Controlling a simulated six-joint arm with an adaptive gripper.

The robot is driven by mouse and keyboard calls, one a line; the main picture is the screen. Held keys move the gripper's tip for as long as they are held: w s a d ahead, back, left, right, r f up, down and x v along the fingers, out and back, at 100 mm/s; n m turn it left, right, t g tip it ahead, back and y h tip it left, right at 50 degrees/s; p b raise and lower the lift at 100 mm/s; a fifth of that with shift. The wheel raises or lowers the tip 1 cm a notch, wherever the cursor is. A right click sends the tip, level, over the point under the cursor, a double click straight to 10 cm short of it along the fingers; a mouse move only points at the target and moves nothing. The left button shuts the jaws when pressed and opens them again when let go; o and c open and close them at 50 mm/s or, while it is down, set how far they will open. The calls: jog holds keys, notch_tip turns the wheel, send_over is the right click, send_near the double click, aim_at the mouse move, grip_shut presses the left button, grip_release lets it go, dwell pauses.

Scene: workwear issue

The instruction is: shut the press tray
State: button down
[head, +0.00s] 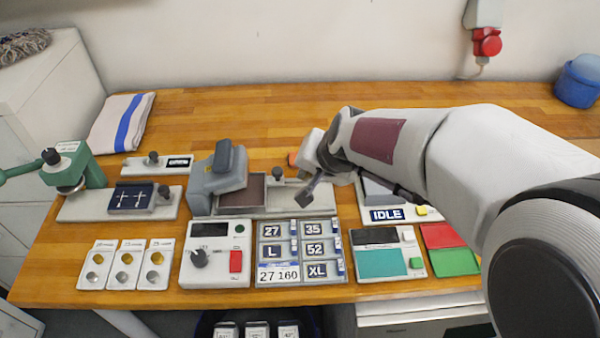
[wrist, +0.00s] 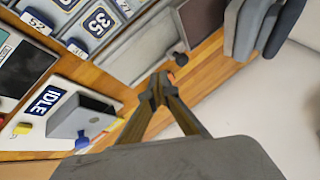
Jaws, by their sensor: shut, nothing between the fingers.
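The press (head: 218,178) is a grey-blue machine at the back of the bench, left of my gripper. Its tray (head: 243,193), with a dark brown bed, sticks out to the right from under the press head. The tray also shows at the top of the wrist view (wrist: 202,20), beside the press body (wrist: 255,28). A dark knob (head: 277,173) stands to the right of the brown bed; it also shows in the wrist view (wrist: 178,53). My gripper (head: 307,194) is shut and empty, right of the knob and apart from it in the wrist view (wrist: 156,92).
A panel labelled IDLE (head: 387,214) stands right of my gripper, partly hidden by my arm. Size tiles (head: 305,250) and a control box with a red switch (head: 215,255) lie in front. A green hand press (head: 78,170) stands left. The wood behind the press is clear.

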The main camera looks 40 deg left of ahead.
jog(key=v, duration=0.6)
jog(key=shift+d+r, duration=0.2)
jog(key=shift+r, duration=0.15)
dwell(0.5)
jog(key=s+d+r+m+t+h, duration=0.1)
jog(key=s+d+h, duration=0.1)
jog(key=d, duration=1.4)
jog(key=s+d+r+m+t+h, duration=0.1)
jog(key=s+d, duration=0.3)
jog(key=d, duration=1.2)
jog(key=s+d+r+m+t+h, duration=0.1)
jog(key=s+d+r+m+h, duration=0.1)
jog(key=d, duration=1.5)
jog(key=shift+s+m+h, duration=0.4)
jog(key=shift+s+h, duration=0.4)
jog(key=shift+s, duration=0.25)
jog(key=shift+r, duration=0.1)
